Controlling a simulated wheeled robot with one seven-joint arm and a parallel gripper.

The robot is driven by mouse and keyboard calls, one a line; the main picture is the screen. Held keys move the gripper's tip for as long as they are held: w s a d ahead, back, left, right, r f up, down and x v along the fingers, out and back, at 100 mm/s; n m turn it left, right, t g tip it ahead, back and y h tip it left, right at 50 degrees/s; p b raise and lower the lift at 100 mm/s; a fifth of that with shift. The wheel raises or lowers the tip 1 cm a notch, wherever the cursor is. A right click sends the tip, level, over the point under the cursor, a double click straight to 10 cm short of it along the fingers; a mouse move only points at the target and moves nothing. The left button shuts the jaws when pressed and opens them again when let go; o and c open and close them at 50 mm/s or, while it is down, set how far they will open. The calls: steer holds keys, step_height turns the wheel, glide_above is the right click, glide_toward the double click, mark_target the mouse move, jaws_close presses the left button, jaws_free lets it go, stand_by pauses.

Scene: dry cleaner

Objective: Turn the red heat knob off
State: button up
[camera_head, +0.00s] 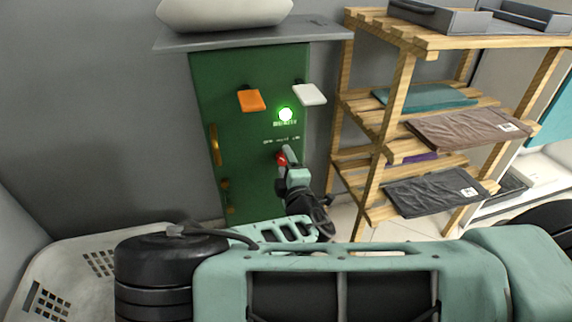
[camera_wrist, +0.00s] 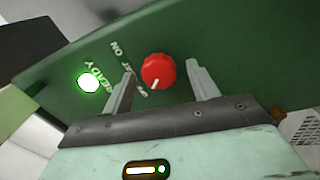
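The red heat knob (camera_wrist: 158,72) is round with a ridged edge and a short white mark toward its lower left in the wrist view. It sits on a green panel (camera_wrist: 235,50), with white lettering beside it, partly hidden by a finger; "ON" is legible. In the head view the knob (camera_head: 281,158) shows small and partly covered by my gripper. My gripper (camera_wrist: 160,70) is open, one finger on each side of the knob. I cannot tell whether either finger touches it. In the head view my gripper (camera_head: 287,160) is at the panel's front.
A lit green ready light (camera_wrist: 89,83) is left of the knob in the wrist view. An orange tab (camera_head: 251,100) and a white tab (camera_head: 310,94) stick out above. A wooden rack (camera_head: 402,90) with folded cloths stands right, and a pale basket (camera_head: 60,270) lower left.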

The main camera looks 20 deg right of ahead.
steer(key=s+a, duration=0.1)
steer(key=s, duration=1.6)
steer(key=shift+s+a+f, duration=0.15)
steer(key=shift+a+f, duration=0.05)
steer(key=shift+f, duration=0.25)
steer(key=shift+f, duration=0.1)
